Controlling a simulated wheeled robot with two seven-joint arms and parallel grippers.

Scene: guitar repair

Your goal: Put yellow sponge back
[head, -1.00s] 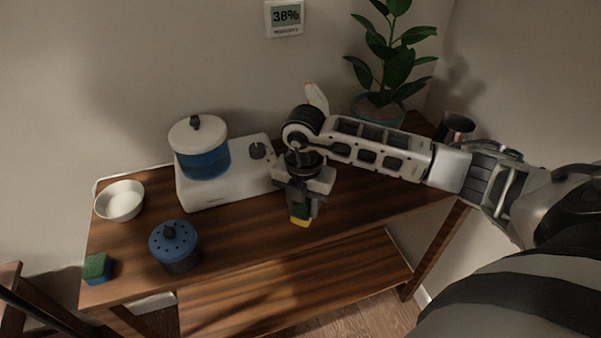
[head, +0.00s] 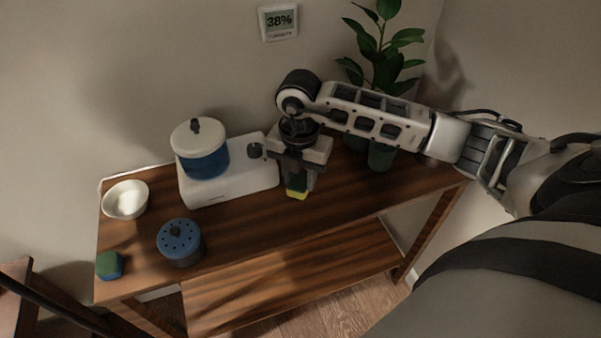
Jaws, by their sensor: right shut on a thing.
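The yellow sponge (head: 297,195), with a dark green upper part, is held between the fingers of my right gripper (head: 299,181). The gripper points down over the wooden table, right of the white appliance. The fingers hide much of the sponge, and I cannot tell whether its underside touches the tabletop. A second sponge, blue with a green top (head: 109,265), lies at the table's front left corner. My left gripper is not in view.
A white bowl (head: 126,199) stands at the left. A white appliance (head: 238,183) carries a blue pot with a white lid (head: 203,154). A blue perforated-top container (head: 180,242) stands near the front edge. A potted plant (head: 386,62) is at the back right. The front right tabletop is clear.

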